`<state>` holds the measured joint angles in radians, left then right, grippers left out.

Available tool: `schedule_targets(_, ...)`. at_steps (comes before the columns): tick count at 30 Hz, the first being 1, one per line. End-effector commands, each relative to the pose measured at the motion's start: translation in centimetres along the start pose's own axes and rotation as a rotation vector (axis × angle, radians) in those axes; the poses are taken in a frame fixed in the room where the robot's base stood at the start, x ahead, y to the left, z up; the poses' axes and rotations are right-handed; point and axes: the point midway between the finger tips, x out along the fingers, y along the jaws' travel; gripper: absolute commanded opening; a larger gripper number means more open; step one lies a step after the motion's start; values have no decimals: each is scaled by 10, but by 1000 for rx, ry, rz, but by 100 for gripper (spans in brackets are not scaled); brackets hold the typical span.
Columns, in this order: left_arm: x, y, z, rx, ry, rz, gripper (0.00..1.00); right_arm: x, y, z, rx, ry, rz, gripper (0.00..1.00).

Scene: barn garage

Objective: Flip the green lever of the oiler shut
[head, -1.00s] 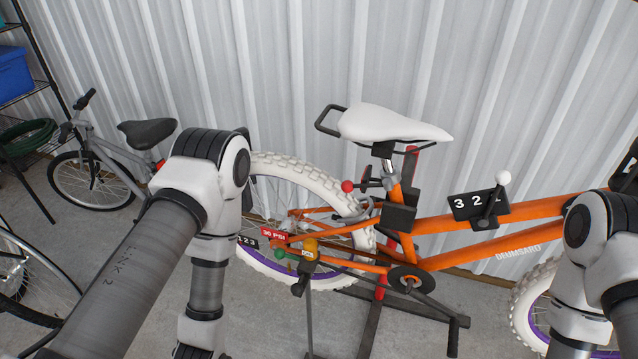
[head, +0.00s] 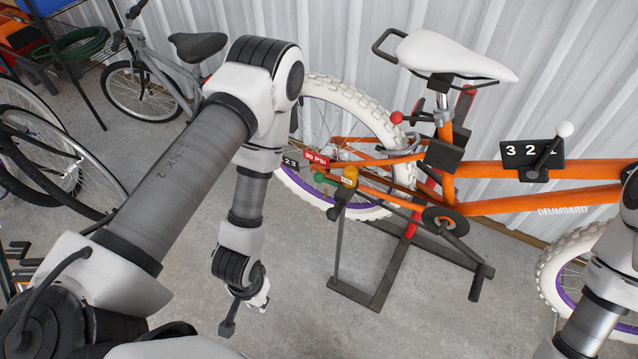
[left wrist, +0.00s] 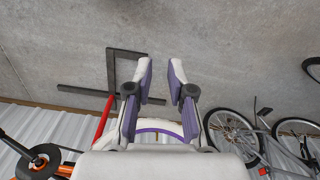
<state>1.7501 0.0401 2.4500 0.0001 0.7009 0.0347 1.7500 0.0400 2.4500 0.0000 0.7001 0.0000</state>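The small oiler (head: 349,174), an orange-yellow part on a dark mount, sits by the rear hub of the orange bike (head: 480,170). The green lever (head: 320,178) shows as a small green end pointing left from it; its exact position is too small to tell. My left gripper (left wrist: 161,72) is open and empty in the left wrist view, its two purple-padded fingers apart over bare floor. In the head view my left arm hangs down left of the oiler, well apart from it. My right arm shows at the right edge; its gripper is out of frame.
The bike stands in a dark work stand (head: 365,295) with a red post. A red 30 PSI tag (head: 316,158), a red knob (head: 397,118) and a number board (head: 533,160) are around it. A grey bike (head: 150,75) leans at the back left. The floor between is clear.

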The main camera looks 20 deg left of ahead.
Motion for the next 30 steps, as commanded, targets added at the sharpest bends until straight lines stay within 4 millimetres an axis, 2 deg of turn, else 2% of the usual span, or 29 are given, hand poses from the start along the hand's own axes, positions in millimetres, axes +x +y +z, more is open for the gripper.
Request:
schedule_targets(5, -1, 9, -18, -235, 80, 55, 0, 0, 0, 0, 0, 0, 0, 0)
schedule_targets(8, -6, 28, -36, -420, 145, 182, 0, 0, 0, 0, 0, 0, 0, 0)
schedule_targets(10, -5, 39, -53, -586, 183, 310, 0, 11, 0, 0, 0, 1, 0, 0)
schedule_targets(11, -2, 43, -62, -663, 199, 374, 0, 20, 0, 0, 0, 1, 0, 0)
schedule_targets(15, 6, 52, -114, -1018, 248, 733, 0, 78, 1, 0, 0, -1, 0, 0)
schedule_targets(21, -1, 36, -169, -1326, 257, 1215, 0, 157, 1, 0, 0, 0, 0, 0)
schedule_targets(26, -2, 7, -192, -1424, 278, 1541, 0, 220, 2, 0, 0, 0, 0, 0)
schedule_targets(30, 9, -22, -202, -1434, 346, 1741, 0, 275, 2, 0, 0, 0, 0, 0)
